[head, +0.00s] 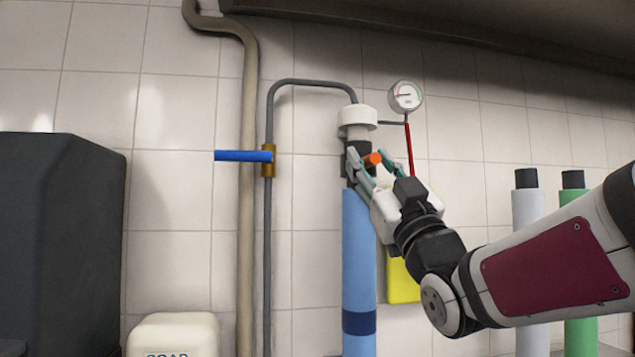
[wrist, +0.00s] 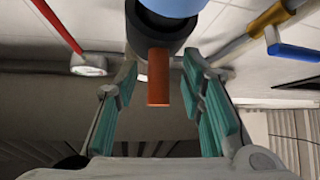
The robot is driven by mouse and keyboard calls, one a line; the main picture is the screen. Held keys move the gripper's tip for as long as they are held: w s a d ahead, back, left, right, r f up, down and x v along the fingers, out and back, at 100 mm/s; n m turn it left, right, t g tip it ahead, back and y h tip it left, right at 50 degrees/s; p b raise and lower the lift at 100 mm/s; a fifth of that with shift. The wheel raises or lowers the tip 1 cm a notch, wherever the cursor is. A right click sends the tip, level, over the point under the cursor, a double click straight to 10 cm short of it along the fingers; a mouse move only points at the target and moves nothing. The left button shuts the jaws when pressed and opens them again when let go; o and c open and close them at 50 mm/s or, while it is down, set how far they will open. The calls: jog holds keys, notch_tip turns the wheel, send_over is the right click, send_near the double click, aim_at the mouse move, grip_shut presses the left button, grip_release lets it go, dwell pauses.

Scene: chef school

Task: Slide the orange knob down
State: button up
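The orange knob (head: 373,159) sticks out from the black neck (head: 357,168) near the top of a tall blue cylinder (head: 357,250). In the wrist view the orange knob (wrist: 158,77) stands out from the black collar, between my fingers. My gripper (head: 367,163) is at the knob's height, with one finger on each side of it. In the wrist view my gripper (wrist: 160,95) is open, and gaps show between the knob and the teal finger pads. I see no contact with the knob.
A white cap (head: 357,118) and grey hose top the cylinder. A gauge (head: 405,96) with a red tube is at upper right. White (head: 530,250) and green (head: 579,260) cylinders stand right, a soap container (head: 173,335) lower left.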

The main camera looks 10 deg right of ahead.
jog(key=v, duration=1.1)
jog(key=shift+s+f, duration=0.2)
jog(key=shift+s, duration=0.05)
notch_tip(320, 180, down, 16)
jog(key=w+d+m+g+h, duration=0.15)
jog(key=m+g+h, duration=0.35)
jog(key=g, duration=0.6)
jog(key=s+a+f+g, duration=0.3)
jog(key=s+f+g, duration=0.6)
jog(key=s, duration=0.7)
notch_tip(320, 180, down, 4)
jog(key=shift+r+g, duration=0.2)
jog(key=shift+g, duration=0.2)
jog(key=shift+s, duration=0.1)
